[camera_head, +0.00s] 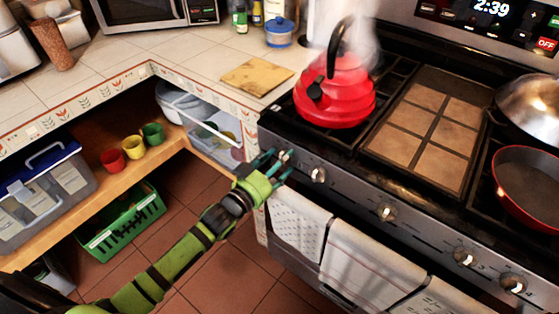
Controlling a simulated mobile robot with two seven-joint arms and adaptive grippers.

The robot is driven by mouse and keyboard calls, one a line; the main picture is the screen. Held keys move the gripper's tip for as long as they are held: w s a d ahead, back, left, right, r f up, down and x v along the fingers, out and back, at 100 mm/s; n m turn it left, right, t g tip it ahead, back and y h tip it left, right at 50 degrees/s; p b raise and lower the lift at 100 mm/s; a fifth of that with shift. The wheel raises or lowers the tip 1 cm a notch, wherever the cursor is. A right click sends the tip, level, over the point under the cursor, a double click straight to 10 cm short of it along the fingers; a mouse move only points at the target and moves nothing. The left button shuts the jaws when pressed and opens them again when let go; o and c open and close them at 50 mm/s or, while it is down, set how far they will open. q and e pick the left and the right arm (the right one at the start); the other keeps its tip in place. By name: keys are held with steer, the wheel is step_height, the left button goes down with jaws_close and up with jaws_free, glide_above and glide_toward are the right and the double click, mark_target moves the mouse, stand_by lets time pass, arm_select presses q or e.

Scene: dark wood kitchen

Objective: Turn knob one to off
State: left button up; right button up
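The stove's front panel carries a row of knobs. The leftmost knob (284,156) sits at the panel's left end, between the fingers of my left gripper (274,164). The gripper's teal fingers are spread around the knob; whether they touch it I cannot tell. Another knob (318,174) is just to its right, and more follow along the panel. My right gripper is not in view.
Towels (298,224) hang on the oven handle below the knobs. A tiled counter (190,65) with a cutting board (256,76) adjoins the stove's left. A red pan (528,183) sits at right.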

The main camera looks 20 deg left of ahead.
arm_select(q)
steer(key=shift+r, duration=0.1)
steer(key=v, duration=1.2)
stand_by(0.4)
